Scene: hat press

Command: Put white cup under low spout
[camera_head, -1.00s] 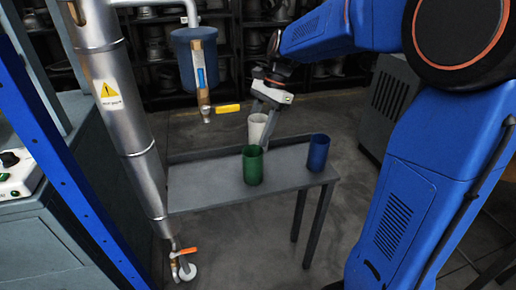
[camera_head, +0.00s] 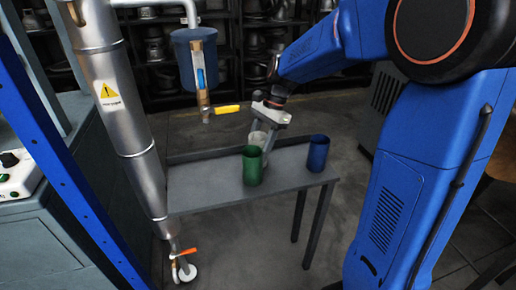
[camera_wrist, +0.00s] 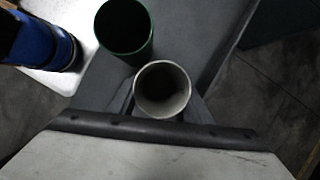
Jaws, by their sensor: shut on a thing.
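The white cup (camera_head: 257,138) stands upright at the back of the grey table, partly hidden behind the green cup and my gripper. My gripper (camera_head: 266,142) reaches down over it and is shut on it. In the wrist view the white cup (camera_wrist: 162,90) shows its open, empty-looking mouth between my fingers. The low spout (camera_head: 183,256), with an orange handle, is at the foot of the silver pipe at lower left, near the floor. A higher spout with a yellow handle (camera_head: 227,109) hangs below the blue tank.
The green cup (camera_head: 252,166) stands close in front of the white cup. The blue cup (camera_head: 318,154) stands to the right on the table (camera_head: 205,188). The table's left part is bare. The silver pipe (camera_head: 125,120) rises beside its left edge.

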